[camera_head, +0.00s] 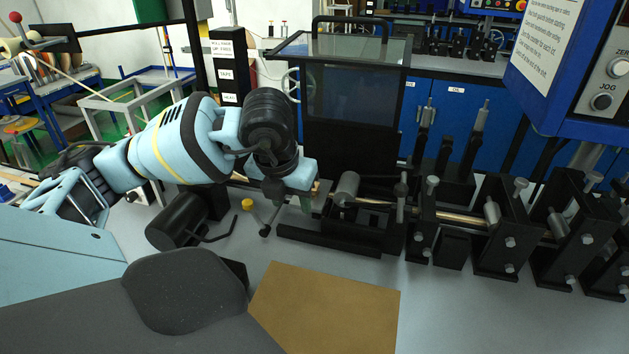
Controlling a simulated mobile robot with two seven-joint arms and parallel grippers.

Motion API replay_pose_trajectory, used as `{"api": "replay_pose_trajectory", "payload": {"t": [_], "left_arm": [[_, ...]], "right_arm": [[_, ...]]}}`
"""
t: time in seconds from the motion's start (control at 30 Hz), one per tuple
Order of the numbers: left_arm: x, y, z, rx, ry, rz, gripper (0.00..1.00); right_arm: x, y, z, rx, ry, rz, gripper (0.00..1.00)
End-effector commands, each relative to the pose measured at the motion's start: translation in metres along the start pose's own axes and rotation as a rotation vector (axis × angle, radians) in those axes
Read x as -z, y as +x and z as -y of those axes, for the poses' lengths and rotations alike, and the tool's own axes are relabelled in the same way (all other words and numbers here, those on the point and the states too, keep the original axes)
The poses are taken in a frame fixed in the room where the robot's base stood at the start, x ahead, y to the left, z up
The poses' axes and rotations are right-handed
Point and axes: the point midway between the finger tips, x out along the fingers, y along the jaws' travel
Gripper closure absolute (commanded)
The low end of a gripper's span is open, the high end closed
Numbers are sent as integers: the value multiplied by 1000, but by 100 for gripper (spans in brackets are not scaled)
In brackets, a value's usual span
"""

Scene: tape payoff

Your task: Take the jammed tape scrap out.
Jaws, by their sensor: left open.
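My left gripper (286,207) points down at the near end of the tape line, just left of a grey roller (346,188). It is open. A small greenish piece (307,204) shows at its right side; I cannot tell whether it is tape or part of the finger. A copper-coloured strip (455,217) runs through the row of black roller stands. I cannot make out a jammed scrap for certain; the gripper and wrist hide part of the line there. My right gripper is not in view.
A black frame with a clear guard (352,90) stands behind the gripper. A black cylinder with a crank (178,222) and a yellow-topped knob (248,204) are close at left. A brown board (325,310) lies in front. A blue control box (580,75) overhangs the right.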

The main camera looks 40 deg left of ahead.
Motion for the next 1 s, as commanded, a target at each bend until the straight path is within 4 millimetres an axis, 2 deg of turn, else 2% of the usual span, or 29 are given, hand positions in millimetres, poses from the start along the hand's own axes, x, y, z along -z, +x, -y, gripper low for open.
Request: {"api": "replay_pose_trajectory", "payload": {"t": [0.1,0.5,0.63,1.0], "left_arm": [[-20,3,1,4,-4,2,55],[-76,22,1,1,-1,0,55],[-86,25,0,1,-1,1,55],[-96,29,1,1,0,0,55]], "right_arm": [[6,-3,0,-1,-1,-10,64],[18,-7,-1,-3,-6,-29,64],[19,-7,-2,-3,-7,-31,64],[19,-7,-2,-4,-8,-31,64]]}}
